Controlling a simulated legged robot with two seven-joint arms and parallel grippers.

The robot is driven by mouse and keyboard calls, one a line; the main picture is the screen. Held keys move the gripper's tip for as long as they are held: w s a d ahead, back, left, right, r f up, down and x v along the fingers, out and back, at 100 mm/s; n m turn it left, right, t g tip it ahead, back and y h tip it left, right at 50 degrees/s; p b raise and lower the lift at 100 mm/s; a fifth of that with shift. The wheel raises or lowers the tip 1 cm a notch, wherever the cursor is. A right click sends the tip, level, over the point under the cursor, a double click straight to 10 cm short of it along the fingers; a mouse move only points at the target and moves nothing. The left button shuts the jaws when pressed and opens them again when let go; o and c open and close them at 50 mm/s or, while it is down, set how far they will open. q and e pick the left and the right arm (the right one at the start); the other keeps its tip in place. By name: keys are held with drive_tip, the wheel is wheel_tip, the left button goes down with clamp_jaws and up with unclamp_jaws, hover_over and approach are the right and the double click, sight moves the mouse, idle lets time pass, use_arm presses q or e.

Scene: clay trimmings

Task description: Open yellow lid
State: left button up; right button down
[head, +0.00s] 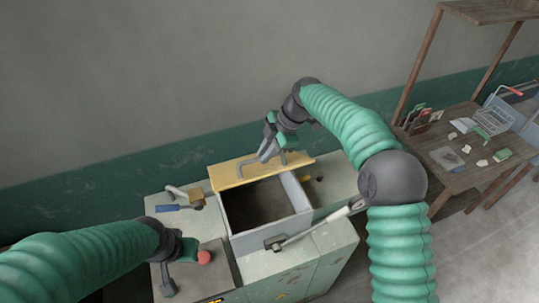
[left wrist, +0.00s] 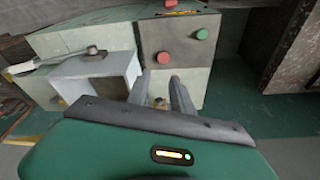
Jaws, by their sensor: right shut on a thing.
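The yellow lid (head: 232,176) stands tilted up at the back of the grey box (head: 300,192), whose dark inside shows from above. My right gripper (head: 267,150) is shut on the lid's bent metal handle, at the lid's upper side. My left gripper (head: 180,268) is at the lower left, over the front part of the machine and beside a red knob (head: 204,257). In the left wrist view its two fingers (left wrist: 166,90) stand apart with nothing clearly between them.
A lever with a pale handle (head: 330,220) lies along the box's right front. A blue-handled tool (head: 176,207) lies to the left. Red (left wrist: 163,57) and green (left wrist: 201,34) buttons sit on the machine's face. A wooden table (head: 465,160) with a wire basket (head: 492,121) stands at right.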

use_arm(q)
drive_tip(key=shift+s+a+f, duration=0.1)
drive_tip(key=shift+a+f, duration=0.1)
drive_tip(key=shift+f, duration=0.15)
drive_tip(key=c, duration=0.4)
drive_tip(key=s+d+f+n+g+h, duration=0.1)
drive_tip(key=n, duration=0.1)
drive_tip(key=s+d+f+n+g+h, duration=0.1)
drive_tip(key=f+n+g, duration=0.1)
drive_tip(key=s+d+f+n+g+h, duration=0.1)
drive_tip(key=f+n, duration=0.1)
drive_tip(key=shift+s+d+f+n+g, duration=0.1)
drive_tip(key=shift+s+f+n+g, duration=0.1)
drive_tip(key=shift+s+n+g, duration=0.2)
clamp_jaws()
drive_tip(key=w+d+n+h, duration=0.6)
drive_tip(key=d+n+h, duration=0.45)
drive_tip(key=n, duration=0.25)
drive_tip(key=w+a+r+n+t+h, duration=0.1)
drive_tip(key=w+a+n+t+h, duration=0.35)
drive_tip(key=w+n+t, duration=0.65)
drive_tip(key=w+d+r, duration=0.5)
drive_tip(key=w+d, duration=0.1)
drive_tip(key=d, duration=0.2)
drive_tip(key=shift+r, duration=0.2)
